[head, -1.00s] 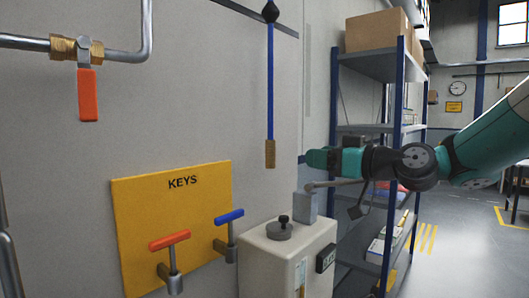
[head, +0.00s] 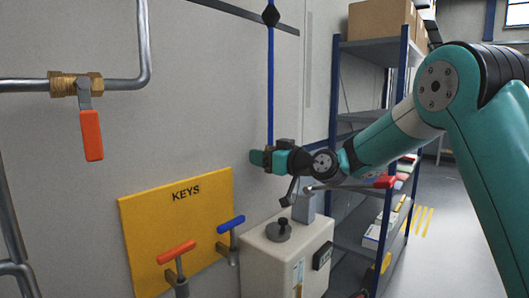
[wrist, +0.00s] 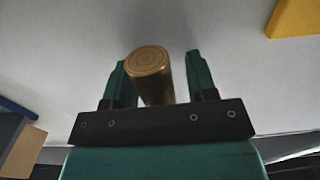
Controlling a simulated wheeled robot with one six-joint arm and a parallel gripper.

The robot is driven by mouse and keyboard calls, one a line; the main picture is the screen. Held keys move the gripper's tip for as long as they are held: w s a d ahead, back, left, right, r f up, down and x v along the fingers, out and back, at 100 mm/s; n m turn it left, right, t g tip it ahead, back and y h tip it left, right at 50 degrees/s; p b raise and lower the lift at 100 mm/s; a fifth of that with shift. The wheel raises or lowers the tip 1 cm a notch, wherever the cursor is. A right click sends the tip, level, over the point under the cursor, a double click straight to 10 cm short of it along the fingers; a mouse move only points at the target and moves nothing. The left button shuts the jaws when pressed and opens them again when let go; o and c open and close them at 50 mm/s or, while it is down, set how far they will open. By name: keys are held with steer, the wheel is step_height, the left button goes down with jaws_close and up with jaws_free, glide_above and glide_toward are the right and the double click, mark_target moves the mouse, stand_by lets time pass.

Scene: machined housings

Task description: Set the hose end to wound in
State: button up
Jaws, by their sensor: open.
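A blue hose (head: 270,90) hangs straight down the grey wall in the head view, below a black fitting (head: 270,16). Its brass end (wrist: 150,62) shows between my two green fingers in the wrist view, nearer the left finger. My gripper (head: 258,158) is open around the brass end, with a clear gap at the right finger. I cannot tell whether the left finger touches it. In the head view, my gripper mostly hides the brass end.
A yellow KEYS board (head: 135,232) with an orange and a blue T-handle is at lower left. A pale cabinet (head: 262,262) with a knob stands below my gripper. A blue-framed shelf (head: 336,120) stands behind my arm. An orange-handled valve (head: 92,135) is at far left.

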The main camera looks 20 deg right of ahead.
mark_target(256, 110)
jaws_close()
step_height(256, 110, up, 12)
steer(key=shift+f+p, duration=0.15)
steer(key=shift+p, duration=0.6)
jaws_free()
steer(key=shift+s, duration=0.1)
steer(key=shift+f, duration=0.15)
steer(key=shift+s+d+f, duration=0.1)
steer(key=shift+d, duration=0.05)
steer(key=b+v, duration=0.8)
steer(key=v, duration=0.9)
